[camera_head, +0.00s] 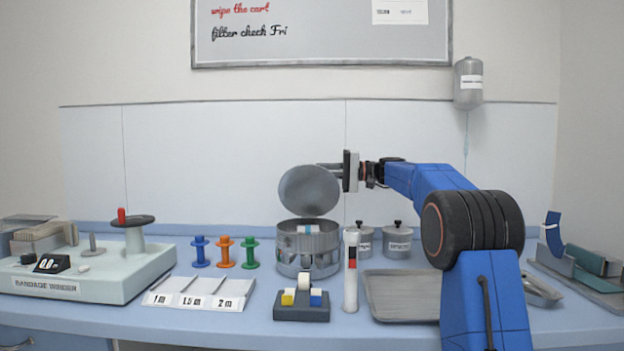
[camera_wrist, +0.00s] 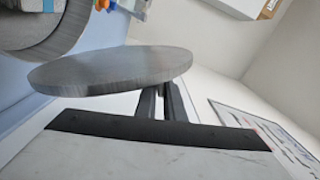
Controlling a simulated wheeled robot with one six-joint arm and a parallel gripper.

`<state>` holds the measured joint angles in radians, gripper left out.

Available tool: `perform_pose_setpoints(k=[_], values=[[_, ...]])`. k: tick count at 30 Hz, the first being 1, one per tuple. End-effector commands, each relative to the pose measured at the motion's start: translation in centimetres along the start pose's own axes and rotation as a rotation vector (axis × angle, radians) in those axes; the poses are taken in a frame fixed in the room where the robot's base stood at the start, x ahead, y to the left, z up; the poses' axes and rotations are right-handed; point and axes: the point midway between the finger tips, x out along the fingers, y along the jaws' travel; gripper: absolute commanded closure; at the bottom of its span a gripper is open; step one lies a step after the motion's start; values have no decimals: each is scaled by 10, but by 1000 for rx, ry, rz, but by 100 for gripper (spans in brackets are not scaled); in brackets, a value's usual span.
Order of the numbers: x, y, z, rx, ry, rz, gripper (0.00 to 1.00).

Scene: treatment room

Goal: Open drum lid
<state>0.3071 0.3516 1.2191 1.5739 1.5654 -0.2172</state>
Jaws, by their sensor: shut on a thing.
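The metal drum (camera_head: 308,262) stands open on the counter, with a pale blue-banded item showing inside its mouth. Its round grey lid (camera_head: 308,191) is tilted up steeply above the drum's back rim. My gripper (camera_head: 331,167) reaches in from the right and is shut on the lid at its upper right edge. In the wrist view, the dark fingers (camera_wrist: 166,102) meet the edge of the lid (camera_wrist: 110,71), and the drum (camera_wrist: 42,38) is partly cut off at upper left. The exact grip point is partly hidden by the lid.
Blue, orange and green spools (camera_head: 225,252) stand left of the drum. A white tube (camera_head: 351,285) and a block holder (camera_head: 302,308) stand close in front. Two small canisters (camera_head: 397,241) and a metal tray (camera_head: 400,294) are to the right. A bandage winder (camera_head: 95,283) is far left.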

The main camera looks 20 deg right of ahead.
Motion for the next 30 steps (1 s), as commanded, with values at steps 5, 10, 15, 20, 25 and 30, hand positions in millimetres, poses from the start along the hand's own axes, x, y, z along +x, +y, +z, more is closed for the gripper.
perform_pose_setpoints(k=[5, 10, 15, 20, 25, 30], values=[[-1, 3, -27, 159, 1, -1, 100], [-1, 9, -46, 300, 2, -1, 100], [-1, 15, -59, 413, 2, -1, 100], [-1, 20, -67, 420, 2, -1, 100], [-1, 23, -71, 420, 2, -1, 100], [-1, 24, -72, 419, 2, -1, 100]])
